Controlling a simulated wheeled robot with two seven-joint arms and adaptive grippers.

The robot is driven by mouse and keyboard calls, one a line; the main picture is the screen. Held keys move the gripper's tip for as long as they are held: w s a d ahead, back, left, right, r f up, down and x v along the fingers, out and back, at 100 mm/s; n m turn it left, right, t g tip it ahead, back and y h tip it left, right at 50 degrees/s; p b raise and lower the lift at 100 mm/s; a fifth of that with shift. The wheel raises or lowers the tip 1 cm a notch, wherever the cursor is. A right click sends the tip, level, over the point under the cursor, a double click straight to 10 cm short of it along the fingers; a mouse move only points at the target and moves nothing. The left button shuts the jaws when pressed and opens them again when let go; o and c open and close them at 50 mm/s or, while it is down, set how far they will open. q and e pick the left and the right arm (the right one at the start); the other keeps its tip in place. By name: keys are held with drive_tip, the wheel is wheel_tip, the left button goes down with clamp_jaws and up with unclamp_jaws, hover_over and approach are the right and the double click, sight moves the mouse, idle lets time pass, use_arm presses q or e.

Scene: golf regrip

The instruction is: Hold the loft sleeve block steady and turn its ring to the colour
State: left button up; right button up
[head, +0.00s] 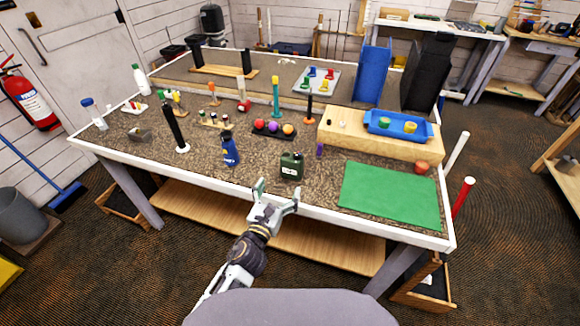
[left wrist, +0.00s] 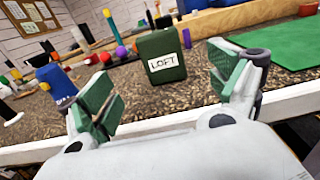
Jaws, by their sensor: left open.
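The loft sleeve block (head: 291,166) is a dark green block with a white label. It stands upright near the front edge of the workbench (head: 258,188). In the left wrist view the block (left wrist: 164,62) shows its "LOFT" label facing me. A dark shape sits on its top, but I cannot make out the ring or its colours. My left gripper (head: 277,190) is open and empty in front of the block. In the left wrist view the block lies beyond and between its green-padded fingers (left wrist: 168,86), apart from both. My right gripper is out of view.
A black tray of coloured balls (head: 272,128) lies behind. A green mat (head: 389,196) covers the right front. The bench's white edge (head: 330,215) runs nearest me.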

sight(290, 168)
use_arm(q)
drive_tip(key=shift+w+d+r, duration=0.1)
drive_tip(key=shift+w+d, duration=0.15)
drive_tip(key=shift+w, duration=0.45)
drive_tip(key=shift+w+d, duration=0.2)
drive_tip(key=shift+w, duration=0.5)
drive_tip(key=shift+p+x, duration=0.35)
drive_tip(key=shift+x, duration=3.8)
drive_tip(key=shift+w+d, duration=0.2)
drive_tip(key=shift+w, duration=0.4)
drive_tip(key=c, duration=1.1)
drive_tip(key=shift+c, duration=0.6)
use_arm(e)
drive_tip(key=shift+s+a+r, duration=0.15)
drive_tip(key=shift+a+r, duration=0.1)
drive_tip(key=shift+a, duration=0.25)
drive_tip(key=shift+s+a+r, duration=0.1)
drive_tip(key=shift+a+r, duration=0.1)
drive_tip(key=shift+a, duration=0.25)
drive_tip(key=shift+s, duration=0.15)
